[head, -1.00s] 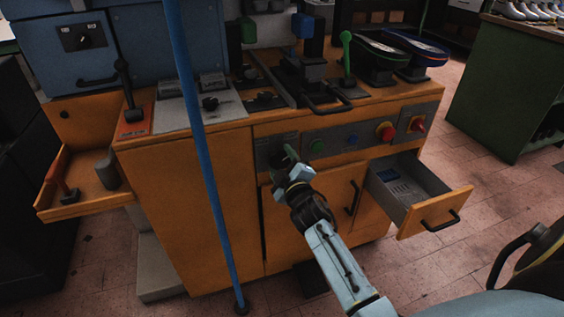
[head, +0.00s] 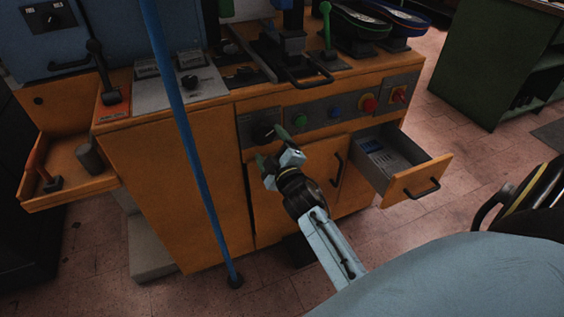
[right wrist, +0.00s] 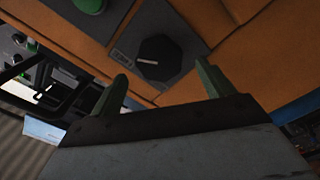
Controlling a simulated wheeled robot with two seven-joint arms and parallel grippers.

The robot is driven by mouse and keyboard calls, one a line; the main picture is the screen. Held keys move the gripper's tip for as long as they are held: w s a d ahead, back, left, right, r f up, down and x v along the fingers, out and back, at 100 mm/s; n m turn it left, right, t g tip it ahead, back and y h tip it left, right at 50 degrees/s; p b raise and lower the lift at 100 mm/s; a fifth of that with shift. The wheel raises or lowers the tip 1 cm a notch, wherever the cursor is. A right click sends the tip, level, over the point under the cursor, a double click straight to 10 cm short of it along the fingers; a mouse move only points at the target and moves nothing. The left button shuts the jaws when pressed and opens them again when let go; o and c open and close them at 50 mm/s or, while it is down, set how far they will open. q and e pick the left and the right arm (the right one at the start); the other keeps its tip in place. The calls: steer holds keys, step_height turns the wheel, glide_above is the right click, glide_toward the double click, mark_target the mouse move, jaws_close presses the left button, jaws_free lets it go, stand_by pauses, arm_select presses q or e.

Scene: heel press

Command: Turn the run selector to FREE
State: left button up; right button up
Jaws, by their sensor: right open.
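The run selector (right wrist: 159,58) is a black many-sided knob with a pale pointer line, on a grey plate (right wrist: 135,35) in the right wrist view. In the head view the knob (head: 264,132) sits at the left end of the front control strip, partly behind my fingers. My right gripper (head: 272,147) is open just in front of it. In the right wrist view the green fingertips (right wrist: 160,80) stand apart, one on each side of the knob's lower part, and hold nothing. The plate's lettering is too small to read. My left gripper is not in view.
A green button (head: 300,123), a blue button (head: 336,114) and a red knob (head: 368,104) line the strip to the right. An open drawer (head: 415,183) juts out below right. A blue pole (head: 188,150) stands in front of the cabinet at left.

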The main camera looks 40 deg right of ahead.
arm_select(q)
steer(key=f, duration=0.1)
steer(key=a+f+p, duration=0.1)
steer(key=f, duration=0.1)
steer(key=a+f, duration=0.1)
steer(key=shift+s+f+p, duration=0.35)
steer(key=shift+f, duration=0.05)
arm_select(e)
steer(key=v, duration=0.9)
steer(key=shift+s, duration=0.2)
steer(key=shift+a, duration=0.1)
